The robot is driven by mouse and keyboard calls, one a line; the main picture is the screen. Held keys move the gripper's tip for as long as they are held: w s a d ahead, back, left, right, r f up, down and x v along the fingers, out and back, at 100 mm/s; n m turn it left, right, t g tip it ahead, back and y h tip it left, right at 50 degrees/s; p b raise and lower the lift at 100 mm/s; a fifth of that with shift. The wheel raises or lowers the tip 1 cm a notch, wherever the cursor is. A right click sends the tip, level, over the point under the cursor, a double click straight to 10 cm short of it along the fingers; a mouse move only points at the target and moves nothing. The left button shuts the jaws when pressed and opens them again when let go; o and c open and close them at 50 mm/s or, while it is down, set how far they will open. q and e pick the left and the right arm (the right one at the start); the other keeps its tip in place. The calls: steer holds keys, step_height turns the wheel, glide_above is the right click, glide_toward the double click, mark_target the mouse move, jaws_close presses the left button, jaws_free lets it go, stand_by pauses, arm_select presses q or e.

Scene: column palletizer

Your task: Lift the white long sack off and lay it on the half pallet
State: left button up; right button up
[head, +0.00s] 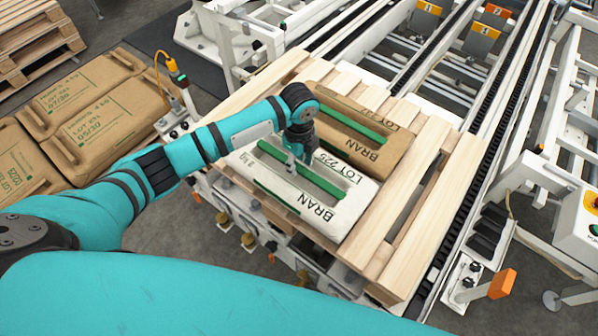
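The white long sack (336,213), printed BRAN with green bands, lies flat on a slatted wooden pallet (429,230) in the middle of the head view. A brown BRAN sack (392,152) lies right beside it on the far side. My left gripper (293,157) points down over the far left part of the white sack, at its top face. Its fingers are small and partly hidden by the wrist, so I cannot tell whether they are open, shut or touching the sack. My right gripper is not in view.
Several brown sacks (98,128) lie at the left. A wooden pallet stack (36,38) stands at the top left. A roller conveyor (420,62) with rails runs behind and right of the pallet. Bare slats show at the pallet's right and far left.

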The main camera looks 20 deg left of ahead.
arm_select(q)
step_height(320, 180, down, 2)
steer(key=shift+f, duration=0.1)
jaws_close()
steer(key=shift+w+r, duration=0.25)
